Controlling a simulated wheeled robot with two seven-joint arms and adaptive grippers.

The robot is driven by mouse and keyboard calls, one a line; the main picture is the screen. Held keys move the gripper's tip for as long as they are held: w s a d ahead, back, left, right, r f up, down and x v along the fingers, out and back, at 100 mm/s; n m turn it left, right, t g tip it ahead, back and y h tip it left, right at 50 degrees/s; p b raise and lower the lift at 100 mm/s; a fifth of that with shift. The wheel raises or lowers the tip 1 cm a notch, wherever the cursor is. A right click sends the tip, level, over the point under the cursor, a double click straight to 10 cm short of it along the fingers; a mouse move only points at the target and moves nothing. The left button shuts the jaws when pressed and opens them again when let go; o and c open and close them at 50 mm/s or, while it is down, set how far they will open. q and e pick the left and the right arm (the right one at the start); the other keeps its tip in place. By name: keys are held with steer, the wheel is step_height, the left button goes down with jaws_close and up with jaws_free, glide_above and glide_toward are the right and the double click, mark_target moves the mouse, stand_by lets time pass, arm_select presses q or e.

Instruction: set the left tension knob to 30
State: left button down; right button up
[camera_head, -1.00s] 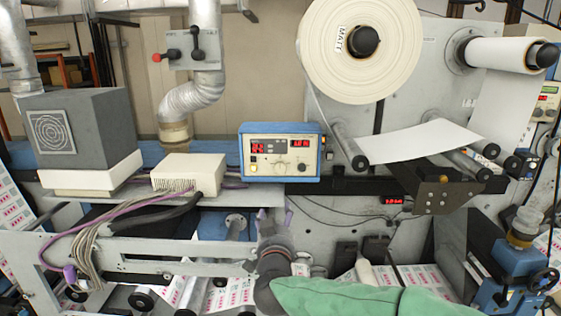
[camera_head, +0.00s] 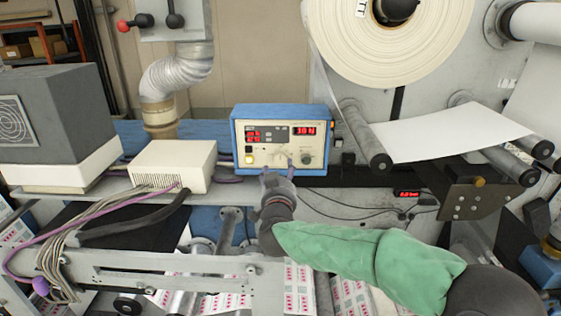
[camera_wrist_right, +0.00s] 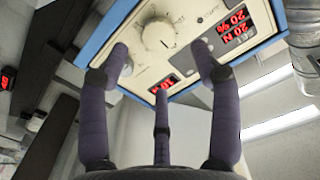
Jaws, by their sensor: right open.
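The blue-framed control box (camera_head: 284,112) has a cream face with red displays (camera_head: 304,129). A pale round knob on it (camera_wrist_right: 158,33) shows in the right wrist view, between the tips of two dark fingers. A second, darker knob (camera_head: 305,158) sits to the right on the face in the head view. My right gripper (camera_head: 278,168) is open in front of the lower part of the panel, fingers pointing at it. In the right wrist view (camera_wrist_right: 160,58) its fingers are spread around the pale knob; I cannot tell whether they touch it. My left gripper is out of view.
A pale ribbed box (camera_head: 172,165) with cables stands left of the control box. A large paper roll (camera_head: 340,40) and a white web (camera_head: 440,135) are at the right. A black-and-grey rail (camera_head: 350,180) runs below the box.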

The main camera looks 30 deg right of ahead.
mark_target(281, 160)
steer(key=x, duration=0.6)
steer(key=shift+w+d+p, duration=0.1)
steer(key=shift+p, duration=0.3)
steer(key=c, duration=1.1)
